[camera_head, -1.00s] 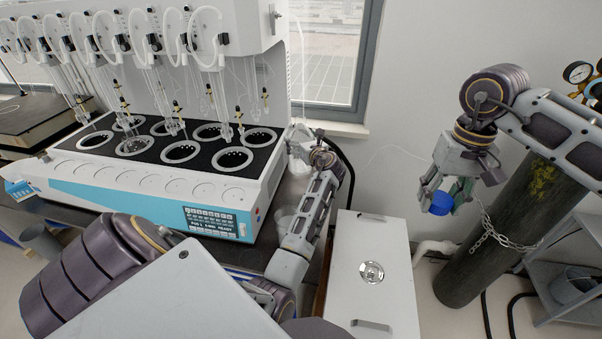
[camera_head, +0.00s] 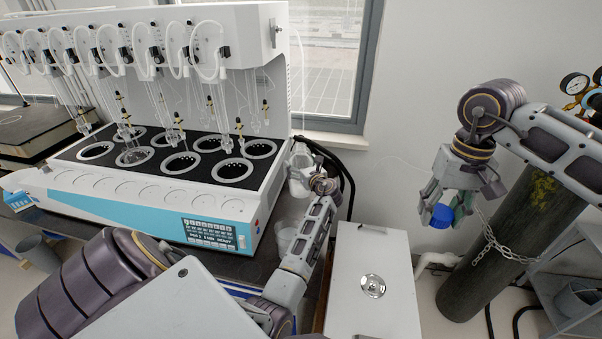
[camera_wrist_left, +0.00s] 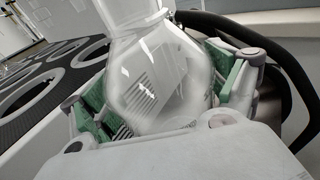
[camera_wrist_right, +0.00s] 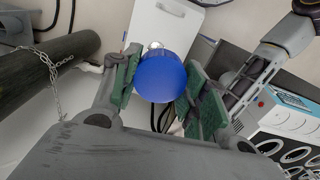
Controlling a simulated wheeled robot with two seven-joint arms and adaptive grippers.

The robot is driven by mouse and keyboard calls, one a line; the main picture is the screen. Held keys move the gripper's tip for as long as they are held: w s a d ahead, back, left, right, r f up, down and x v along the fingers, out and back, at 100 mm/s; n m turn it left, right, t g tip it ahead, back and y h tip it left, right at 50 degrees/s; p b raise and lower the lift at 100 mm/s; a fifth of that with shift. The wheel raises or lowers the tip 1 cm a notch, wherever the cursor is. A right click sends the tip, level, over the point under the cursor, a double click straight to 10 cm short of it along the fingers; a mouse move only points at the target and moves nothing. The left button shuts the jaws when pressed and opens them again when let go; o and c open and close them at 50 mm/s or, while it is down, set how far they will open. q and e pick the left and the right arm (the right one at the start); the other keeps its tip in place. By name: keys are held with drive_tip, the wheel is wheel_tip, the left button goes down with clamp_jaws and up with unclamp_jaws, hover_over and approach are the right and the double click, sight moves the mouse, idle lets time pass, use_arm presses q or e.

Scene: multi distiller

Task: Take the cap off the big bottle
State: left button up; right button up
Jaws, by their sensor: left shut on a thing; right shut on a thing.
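The big bottle is clear glass, and its body (camera_wrist_left: 160,85) fills the middle of the left wrist view. In the head view the bottle (camera_head: 299,176) is small, beside the distiller's right end, and partly hidden by my left gripper (camera_head: 312,182). My left gripper (camera_wrist_left: 165,95) is shut around the bottle body, a green-padded finger on each side. The bottle's mouth is cut off in the left wrist view. The blue cap (camera_head: 442,216) is in my right gripper (camera_head: 446,202), far right of the bottle. In the right wrist view the cap (camera_wrist_right: 160,77) sits between the green finger pads (camera_wrist_right: 162,88).
The distiller (camera_head: 140,205) with several ringed wells stands at left. A white cabinet (camera_head: 372,255) stands below and between my grippers. A clear beaker (camera_head: 285,240) is near my left forearm. A dark gas cylinder (camera_head: 510,240) with a chain stands behind my right gripper.

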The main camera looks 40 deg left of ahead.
sight(441, 211)
use_arm(q)
drive_tip(key=shift+f, duration=1.55)
use_arm(e)
drive_tip(key=shift+f, duration=0.2)
use_arm(q)
drive_tip(key=shift+f, duration=0.15)
drive_tip(key=o, duration=1.8)
drive_tip(key=shift+f, duration=0.1)
drive_tip(key=shift+c, duration=0.2)
drive_tip(key=shift+d, duration=0.1)
use_arm(e)
drive_tip(key=shift+r, duration=0.1)
drive_tip(key=shift+r+p, duration=1.5)
drive_tip(key=shift+r, duration=0.15)
drive_tip(key=shift+r+p, duration=1.15)
use_arm(q)
drive_tip(key=v, duration=1.2)
drive_tip(key=shift+r+p, duration=0.2)
drive_tip(key=shift+p, duration=0.1)
use_arm(e)
drive_tip(key=shift+r, duration=0.3)
